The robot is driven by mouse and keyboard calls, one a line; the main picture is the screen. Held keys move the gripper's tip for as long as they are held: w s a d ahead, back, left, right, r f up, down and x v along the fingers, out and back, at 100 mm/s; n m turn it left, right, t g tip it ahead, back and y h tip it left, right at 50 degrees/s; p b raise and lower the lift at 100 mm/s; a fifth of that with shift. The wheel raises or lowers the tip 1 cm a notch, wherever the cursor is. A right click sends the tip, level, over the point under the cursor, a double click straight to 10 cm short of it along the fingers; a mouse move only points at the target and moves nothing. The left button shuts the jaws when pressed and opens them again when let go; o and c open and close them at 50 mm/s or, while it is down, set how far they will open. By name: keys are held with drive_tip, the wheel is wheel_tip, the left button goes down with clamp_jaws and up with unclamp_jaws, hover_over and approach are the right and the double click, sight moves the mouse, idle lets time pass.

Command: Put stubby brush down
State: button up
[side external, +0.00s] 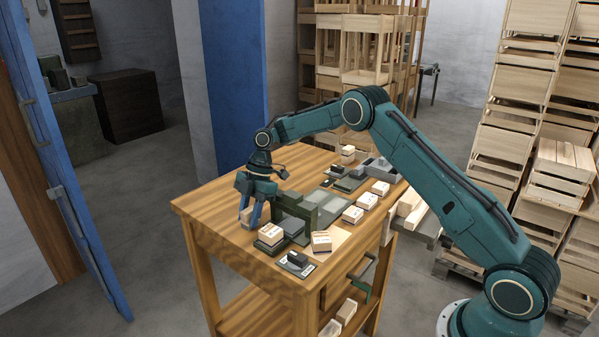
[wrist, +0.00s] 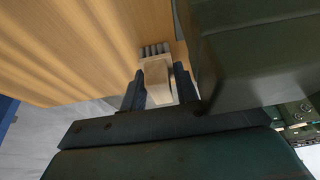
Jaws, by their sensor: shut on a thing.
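My gripper (side external: 250,212) is at the left part of the wooden table, pointing down. In the wrist view my gripper (wrist: 160,85) has its two dark fingers on either side of the pale wooden block of the stubby brush (wrist: 158,80), shut on it. Grey bristles (wrist: 155,50) show at the brush's far end, close to the tabletop. In the side view a pale brush part (side external: 246,217) shows between the fingers. I cannot tell whether the brush touches the table.
A dark green fixture (side external: 300,208) stands right beside my gripper; it also fills the right of the wrist view (wrist: 260,50). Small wooden boxes (side external: 271,234) and grey trays lie to the right on the table (side external: 215,215). The table's left corner is bare.

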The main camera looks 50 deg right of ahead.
sight(251, 208)
drive_tip(key=shift+f, duration=0.1)
drive_tip(key=o, duration=0.9)
drive_tip(key=shift+v, duration=3.9)
drive_tip(key=shift+a, duration=0.1)
